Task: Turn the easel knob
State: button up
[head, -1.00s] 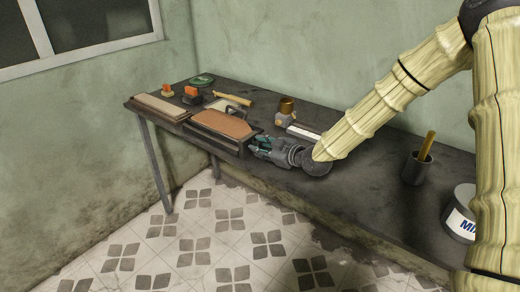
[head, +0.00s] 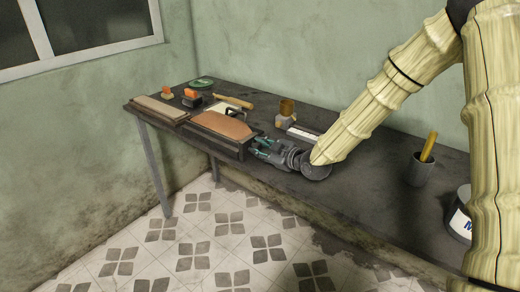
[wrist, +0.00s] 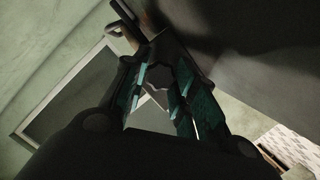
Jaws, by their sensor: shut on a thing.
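A dark, lobed knob (wrist: 160,76) sits between the two fingers of my gripper (wrist: 158,88) in the wrist view. The fingers, with teal pads, are closed on it from both sides. In the head view my gripper (head: 256,146) lies low and nearly level at the right end of a dark frame (head: 228,146).
The dark table (head: 350,192) also holds a pale board stack (head: 160,108), orange-topped blocks (head: 191,96), a wooden-handled tool (head: 234,101), a brown jar (head: 286,107), a white strip (head: 303,134), a grey cup (head: 420,170) and a white tub (head: 460,222). Bare tabletop lies right of my gripper.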

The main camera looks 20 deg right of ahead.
jog(key=shift+r+n+t+h+b, duration=0.1)
jog(key=shift+n+t+h+b, duration=0.35)
jog(key=shift+n+b, duration=1.15)
jog(key=shift+n+t+b, duration=0.3)
jog(key=shift+t+b, duration=0.05)
jog(key=shift+b, duration=1)
jog(key=shift+n+t+b, duration=0.3)
jog(key=shift+n+b, duration=0.5)
jog(key=shift+b, duration=0.55)
jog(key=shift+n+t+b, duration=0.5)
jog(key=shift+n+b, duration=1)
jog(key=shift+b, duration=1.25)
jog(key=o, duration=0.7)
jog(key=shift+f, duration=0.2)
jog(key=shift+c, duration=0.2)
